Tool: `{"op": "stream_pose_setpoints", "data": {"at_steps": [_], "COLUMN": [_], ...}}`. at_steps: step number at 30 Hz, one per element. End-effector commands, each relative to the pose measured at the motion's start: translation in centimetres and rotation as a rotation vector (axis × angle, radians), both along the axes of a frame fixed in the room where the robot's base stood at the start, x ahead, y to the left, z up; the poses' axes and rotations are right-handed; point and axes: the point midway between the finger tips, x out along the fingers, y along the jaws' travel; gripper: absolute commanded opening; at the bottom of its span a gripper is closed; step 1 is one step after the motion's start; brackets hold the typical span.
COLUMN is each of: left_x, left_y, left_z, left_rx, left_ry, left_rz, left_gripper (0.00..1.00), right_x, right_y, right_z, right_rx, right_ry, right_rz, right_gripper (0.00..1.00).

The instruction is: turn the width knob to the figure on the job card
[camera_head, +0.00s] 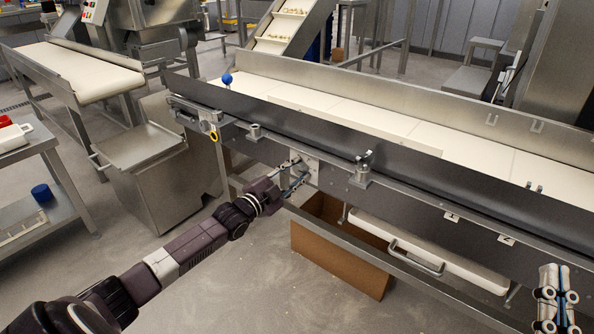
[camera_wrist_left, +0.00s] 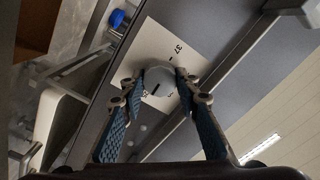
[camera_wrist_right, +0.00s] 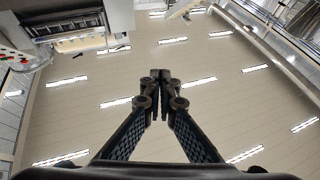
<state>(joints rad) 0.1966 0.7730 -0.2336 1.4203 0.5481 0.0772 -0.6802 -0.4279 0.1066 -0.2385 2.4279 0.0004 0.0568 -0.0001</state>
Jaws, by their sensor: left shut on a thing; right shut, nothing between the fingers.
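The width knob (camera_wrist_left: 160,82) is a pale round knob on a white plate (camera_wrist_left: 192,62) on the conveyor's dark side rail. The plate also shows in the head view (camera_head: 311,163). My left gripper (camera_head: 298,176) is shut on the knob, one finger on each side, as the left wrist view (camera_wrist_left: 158,84) shows. The knob has a dark pointer line. The figure 37 is readable on the plate; another figure is partly hidden by a finger. My right gripper (camera_head: 557,290) is shut and empty; its fingertips (camera_wrist_right: 161,78) meet. I cannot identify a job card.
The conveyor (camera_head: 340,108) runs across the view. A brown box (camera_head: 330,257) and a white tray (camera_head: 430,250) sit below. Floor in front is open.

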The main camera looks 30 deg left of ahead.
Motion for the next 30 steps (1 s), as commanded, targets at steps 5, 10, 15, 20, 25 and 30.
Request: {"op": "stream_pose_setpoints", "data": {"at_steps": [5, 10, 15, 20, 25, 30], "left_x": [0.0, 0.0, 0.0, 0.0, 0.0, 0.0], "left_y": [-0.1, 0.0, 0.0, 0.0, 0.0, 0.0], "left_z": [0.2, 0.3, 0.2, 0.2, 0.2, 0.1], "left_rx": [-0.097, -0.227, -0.379, -0.529, -0.680, -0.805], "left_ry": [0.010, 0.021, 0.032, 0.045, 0.055, 0.066], "left_rz": [0.000, 0.000, 0.000, 0.000, -0.001, 0.000], "left_gripper": [0.05, 0.05, 0.05, 0.05, 0.05, 0.05], "right_x": [1.5, 2.1, 1.2, -0.7, -2.8, -4.4], "right_y": [-0.1, -0.7, -1.6, -2.6, -3.6, -4.2], "right_z": [-3.7, -9.0, -14.5, -18.6, -21.7, -23.4], "right_rx": [-0.054, -0.117, -0.177, -0.223, -0.259, -0.281], "right_ry": [0.193, 0.433, 0.671, 0.866, 1.019, 1.119], "right_rz": [-0.012, -0.026, -0.040, -0.051, -0.061, -0.066], "right_gripper": [0.00, 0.00, 0.00, 0.00, 0.00, 0.00]}}
